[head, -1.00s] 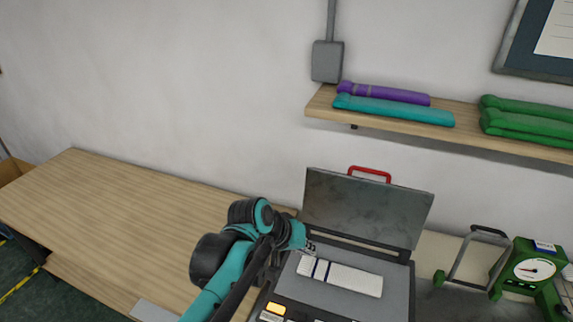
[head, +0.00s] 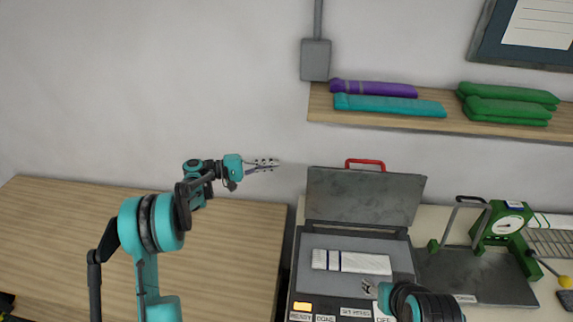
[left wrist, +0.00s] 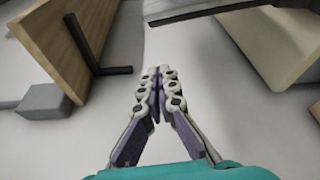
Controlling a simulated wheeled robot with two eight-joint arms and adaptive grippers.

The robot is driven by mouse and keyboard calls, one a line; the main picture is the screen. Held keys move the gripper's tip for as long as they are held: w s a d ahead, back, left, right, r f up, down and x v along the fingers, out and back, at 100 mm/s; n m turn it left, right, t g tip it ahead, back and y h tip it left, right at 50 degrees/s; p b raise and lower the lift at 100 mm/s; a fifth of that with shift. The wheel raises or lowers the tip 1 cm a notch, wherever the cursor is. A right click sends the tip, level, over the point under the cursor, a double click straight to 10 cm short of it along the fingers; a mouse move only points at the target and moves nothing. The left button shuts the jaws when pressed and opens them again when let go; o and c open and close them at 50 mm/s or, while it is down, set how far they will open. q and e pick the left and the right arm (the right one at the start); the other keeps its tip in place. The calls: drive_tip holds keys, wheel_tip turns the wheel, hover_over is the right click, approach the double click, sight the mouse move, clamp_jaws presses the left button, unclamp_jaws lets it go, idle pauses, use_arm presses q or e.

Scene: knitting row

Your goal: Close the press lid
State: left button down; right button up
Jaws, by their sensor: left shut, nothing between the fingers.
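The press lid (head: 362,198) is a grey panel standing open, tilted back near the wall, with a red handle (head: 365,162) on its top edge. The press base (head: 303,262) lies below it, and a white knit piece with dark blue stripes (head: 352,262) lies flat on its bed. My left gripper (head: 268,163) is shut and empty, in the air left of the lid's top edge and apart from it. Its fingers also meet in the left wrist view (left wrist: 158,78). My right gripper (head: 368,286) is over the front right of the press, too small to judge its opening.
A shelf (head: 430,118) with purple, teal and green rolls hangs above the lid. A green dial scale (head: 505,228) and a grey tray with a handle (head: 470,275) stand right of the press. The wooden table (head: 240,245) at left is bare.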

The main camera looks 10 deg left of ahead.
use_arm(q)
drive_tip(key=d+b, duration=0.1)
drive_tip(key=d, duration=0.8)
drive_tip(key=shift+s+d, duration=0.3)
drive_tip(key=shift+s, duration=0.05)
drive_tip(key=shift+s, duration=0.1)
